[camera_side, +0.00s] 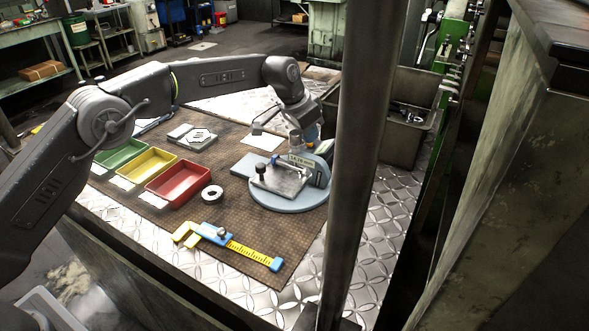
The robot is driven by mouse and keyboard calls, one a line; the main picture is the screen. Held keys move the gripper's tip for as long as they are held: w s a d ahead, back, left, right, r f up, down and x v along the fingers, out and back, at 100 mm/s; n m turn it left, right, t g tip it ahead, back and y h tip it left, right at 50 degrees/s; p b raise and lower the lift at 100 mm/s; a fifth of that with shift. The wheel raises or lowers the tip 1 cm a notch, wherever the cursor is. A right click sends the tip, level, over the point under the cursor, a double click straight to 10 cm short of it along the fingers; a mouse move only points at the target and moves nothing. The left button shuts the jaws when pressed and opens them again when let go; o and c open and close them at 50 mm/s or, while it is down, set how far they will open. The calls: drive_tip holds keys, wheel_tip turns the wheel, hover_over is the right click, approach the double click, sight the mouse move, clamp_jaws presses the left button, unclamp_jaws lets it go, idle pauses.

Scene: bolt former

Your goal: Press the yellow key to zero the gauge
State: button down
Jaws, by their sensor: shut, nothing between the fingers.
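The gauge (289,198) stands on the brown mat, with a rounded pale blue-grey base, a grey plate with a black knob, and an upright blue-grey head at the back right. I cannot make out the yellow key in this view. My gripper (296,143) points down at the top of the gauge's head, close behind the display. It is shut with nothing in it. Whether it touches the gauge cannot be told.
Green (120,156), yellow (147,167) and red (180,182) trays stand left of the gauge. A metal ring (212,195) and a yellow-and-blue caliper (228,246) lie in front. A grey block with a hexagon (193,136) lies behind. A dark post (357,170) stands close at right.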

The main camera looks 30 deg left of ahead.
drive_tip(key=shift+f, duration=0.35)
idle(0.3)
wheel_tip(320, 180, up, 9)
idle(1.0)
drive_tip(key=s+a, duration=0.2)
drive_tip(key=s, duration=0.4)
drive_tip(key=shift+s, duration=0.35)
idle(0.4)
